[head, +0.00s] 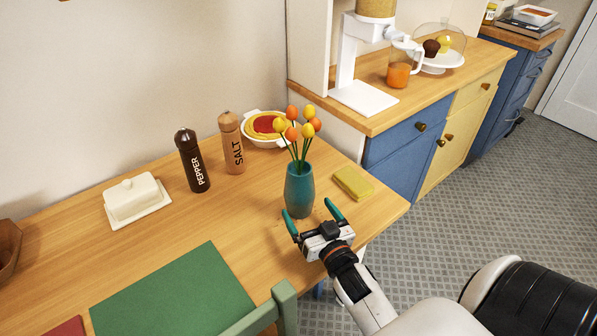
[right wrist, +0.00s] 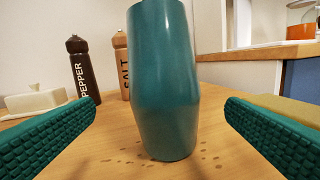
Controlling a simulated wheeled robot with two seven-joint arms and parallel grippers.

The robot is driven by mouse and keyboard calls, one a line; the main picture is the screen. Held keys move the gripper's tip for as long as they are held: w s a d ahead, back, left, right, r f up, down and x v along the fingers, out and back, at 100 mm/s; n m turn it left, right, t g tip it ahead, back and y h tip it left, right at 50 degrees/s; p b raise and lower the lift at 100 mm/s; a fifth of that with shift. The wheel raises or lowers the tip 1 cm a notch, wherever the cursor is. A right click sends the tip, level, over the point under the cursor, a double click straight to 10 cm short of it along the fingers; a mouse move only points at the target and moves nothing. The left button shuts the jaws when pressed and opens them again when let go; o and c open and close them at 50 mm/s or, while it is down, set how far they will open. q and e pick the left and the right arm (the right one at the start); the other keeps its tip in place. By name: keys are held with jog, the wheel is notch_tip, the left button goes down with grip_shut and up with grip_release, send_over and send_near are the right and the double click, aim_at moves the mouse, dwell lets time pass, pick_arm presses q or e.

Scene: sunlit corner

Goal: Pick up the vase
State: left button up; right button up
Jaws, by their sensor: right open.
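A teal vase (head: 299,190) with orange and yellow tulips (head: 298,125) stands upright on the wooden table. My right gripper (head: 313,218) is open in front of the vase, with one teal finger toward each side of it. In the right wrist view, the vase (right wrist: 163,80) stands beyond and between the two open fingers (right wrist: 165,125), with a gap on both sides. Its top is cut off in that view. My left gripper does not show.
On the table (head: 180,230) are a pepper mill (head: 193,162), a salt mill (head: 232,145), a pie dish (head: 264,127), a butter dish (head: 134,197), a yellow sponge (head: 353,183) and a green mat (head: 172,295). A green chair back (head: 262,315) stands at the front edge.

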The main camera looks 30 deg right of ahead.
aim_at(307, 204)
jog(key=shift+w+d, duration=0.1)
jog(key=shift+w, duration=0.8)
jog(key=w, duration=0.2)
jog(key=w+d, duration=0.1)
jog(key=w, duration=0.1)
jog(key=shift+d+p, duration=0.15)
jog(key=shift+p, duration=0.15)
jog(key=shift+w+d+f, duration=0.1)
jog(key=shift+w, duration=0.5)
jog(key=c, duration=1.7)
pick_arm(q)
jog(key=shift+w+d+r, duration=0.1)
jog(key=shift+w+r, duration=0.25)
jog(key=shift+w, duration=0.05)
pick_arm(e)
jog(key=shift+r, duration=0.25)
